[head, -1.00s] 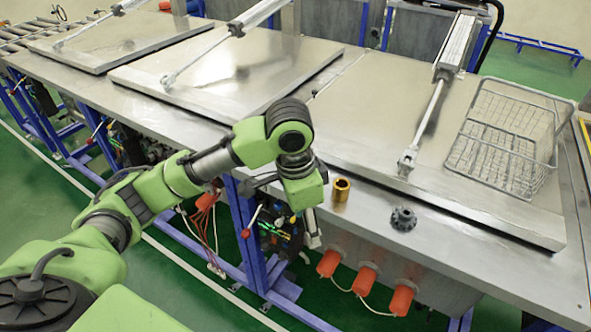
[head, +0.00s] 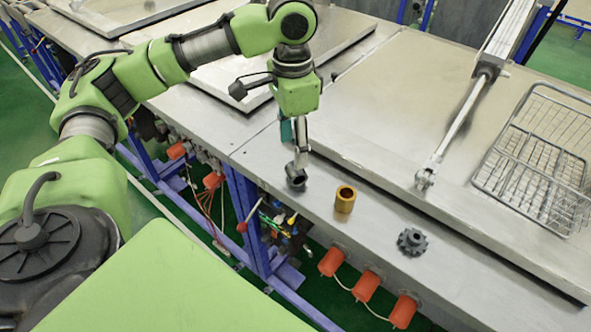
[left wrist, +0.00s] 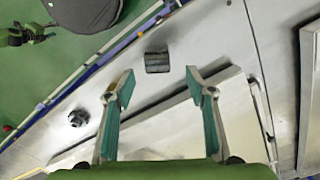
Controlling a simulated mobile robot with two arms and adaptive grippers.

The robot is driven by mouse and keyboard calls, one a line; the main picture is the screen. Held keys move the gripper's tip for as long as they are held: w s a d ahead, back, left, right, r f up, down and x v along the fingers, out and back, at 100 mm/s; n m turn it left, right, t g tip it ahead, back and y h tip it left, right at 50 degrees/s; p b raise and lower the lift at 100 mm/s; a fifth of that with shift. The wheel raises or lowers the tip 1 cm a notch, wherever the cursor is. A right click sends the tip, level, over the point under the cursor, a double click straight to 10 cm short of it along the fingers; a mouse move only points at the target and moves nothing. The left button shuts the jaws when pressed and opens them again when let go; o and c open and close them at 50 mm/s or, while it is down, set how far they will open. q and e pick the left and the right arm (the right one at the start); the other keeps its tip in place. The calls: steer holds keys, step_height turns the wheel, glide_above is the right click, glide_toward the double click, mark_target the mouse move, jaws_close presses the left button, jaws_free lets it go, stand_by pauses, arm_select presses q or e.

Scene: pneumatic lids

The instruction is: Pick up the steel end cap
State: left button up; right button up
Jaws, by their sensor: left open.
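The steel end cap (head: 297,184) is a short dark grey cylinder on the bench strip near the front edge, partly covered by my gripper in the head view. In the left wrist view the end cap (left wrist: 157,62) lies beyond the fingertips, across the gap between them. My left gripper (head: 299,162) points down over the cap. Its two fingers (left wrist: 160,80) are spread and nothing is between them.
A brass bushing (head: 345,198) stands just right of the cap, and a dark gear (head: 412,241) lies farther right. A large steel lid (head: 400,130) with a pneumatic cylinder (head: 503,45) is behind them. A wire basket (head: 540,160) sits on that lid.

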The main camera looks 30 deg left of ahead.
mark_target(296, 173)
arm_select(q)
step_height(296, 173, down, 3)
steer(key=shift+w+d+f, duration=0.1)
steer(key=shift+d+f, duration=0.05)
step_height(296, 173, down, 4)
steer(key=shift+d+r+p, duration=0.15)
steer(key=shift+r+p, duration=0.05)
steer(key=shift+p, duration=0.25)
steer(key=shift+f, duration=0.2)
jaws_close()
arm_select(e)
steer(key=w, duration=0.1)
steer(key=w+r, duration=0.1)
steer(key=w, duration=0.1)
